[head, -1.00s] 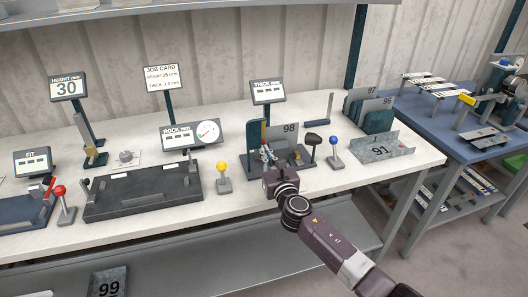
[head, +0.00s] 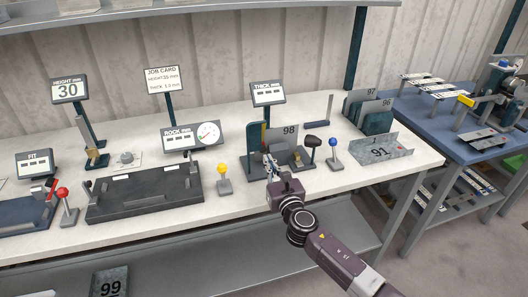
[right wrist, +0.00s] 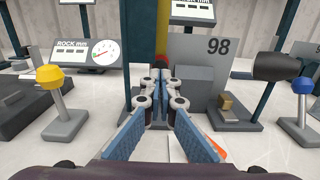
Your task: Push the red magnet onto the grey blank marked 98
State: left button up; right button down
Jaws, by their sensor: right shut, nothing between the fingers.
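The grey blank marked 98 (head: 290,132) stands upright in a dark stand in the middle of the bench. It also shows in the right wrist view (right wrist: 200,52), right of a yellow and teal upright. The red magnet (right wrist: 162,60) shows as a small red patch by the blank's left edge, mostly hidden behind my fingertips. I cannot tell whether it touches the blank. My right gripper (head: 268,160) is shut and empty, just in front of the stand; its fingertips (right wrist: 160,82) point at the magnet. My left gripper is not in view.
A yellow-knobbed lever (head: 222,178) stands left of the stand. A black-knobbed lever (head: 312,142) and a blue-knobbed lever (head: 333,150) stand to its right. The bench front (head: 320,182) is clear.

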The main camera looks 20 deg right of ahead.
jog(key=shift+s+d+p, duration=0.1)
jog(key=shift+s+p, duration=0.7)
jog(key=shift+s, duration=2.8)
